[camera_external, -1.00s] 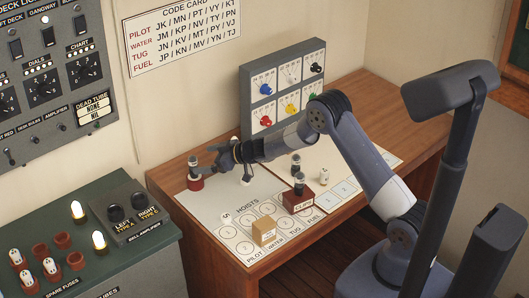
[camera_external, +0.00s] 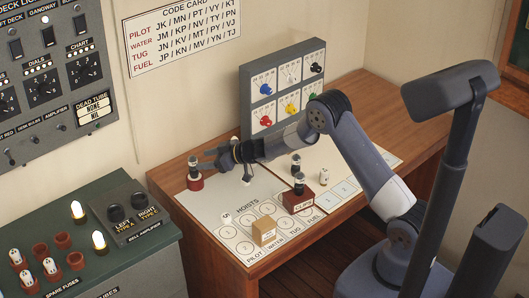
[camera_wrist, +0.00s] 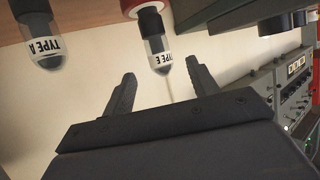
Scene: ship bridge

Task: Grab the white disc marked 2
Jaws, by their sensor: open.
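I cannot make out a white disc marked 2 in either view. My gripper (camera_external: 204,161) is open above the back left of the desk mat. In the external view it is close to a dark-topped tube on a red base (camera_external: 195,183). In the wrist view the open fingers (camera_wrist: 161,72) show with a tube labelled TYPE E (camera_wrist: 160,59) beyond them, in the gap between. A tube labelled TYPE A (camera_wrist: 46,50) is to its left. No object is seen held.
A grey panel of coloured knobs (camera_external: 250,108) stands behind. A green fuse cabinet (camera_external: 150,240) is at left.

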